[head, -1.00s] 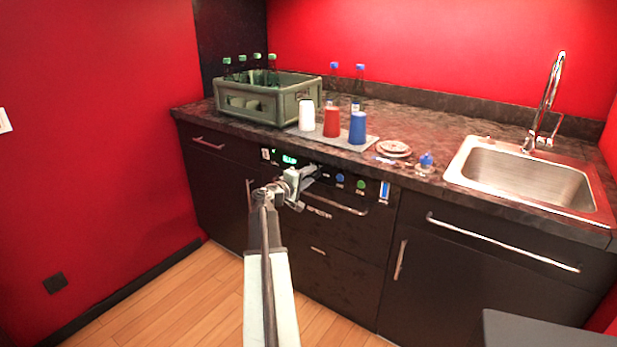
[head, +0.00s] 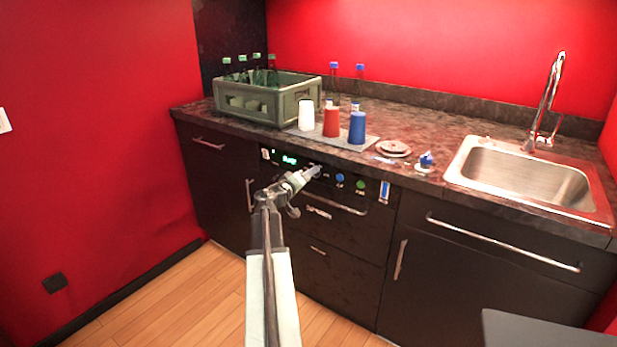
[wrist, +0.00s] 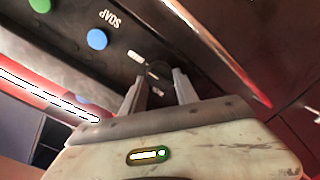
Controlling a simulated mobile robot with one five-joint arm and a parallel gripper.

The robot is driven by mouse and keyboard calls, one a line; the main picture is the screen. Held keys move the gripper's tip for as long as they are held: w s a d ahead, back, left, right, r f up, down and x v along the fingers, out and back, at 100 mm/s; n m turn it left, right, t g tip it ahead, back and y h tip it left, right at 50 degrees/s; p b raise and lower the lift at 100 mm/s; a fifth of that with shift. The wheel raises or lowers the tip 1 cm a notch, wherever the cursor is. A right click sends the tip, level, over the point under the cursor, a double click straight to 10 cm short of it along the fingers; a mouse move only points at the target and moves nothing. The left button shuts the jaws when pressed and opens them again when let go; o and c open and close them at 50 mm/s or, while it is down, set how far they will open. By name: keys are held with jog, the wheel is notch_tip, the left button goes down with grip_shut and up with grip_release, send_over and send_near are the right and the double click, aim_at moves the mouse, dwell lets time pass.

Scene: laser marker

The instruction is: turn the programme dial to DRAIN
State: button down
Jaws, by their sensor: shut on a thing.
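The programme dial (wrist: 156,73) is a small dark knob on the black front panel of the built-in machine (head: 350,209). In the wrist view it sits between my two fingers (wrist: 155,88), which are shut on it. The wrist view is strongly tilted. In the head view my gripper (head: 313,172) reaches the panel and hides most of the dial. Short white marks stand around the dial, too small to read. A lit green display (head: 289,160) is left of my gripper; its text is too blurred to read.
A blue button (head: 340,178) and a green button (head: 360,184) are right of the dial. A handle bar (head: 337,203) runs below. Cups stand on a grey mat (head: 366,147) above, beside a bottle crate (head: 257,105).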

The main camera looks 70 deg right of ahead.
jog(key=shift+w, duration=0.15)
jog(key=c, duration=0.9)
grip_release()
jog(key=shift+a, duration=0.15)
jog(key=v, duration=0.7)
jog(key=shift+a, duration=0.2)
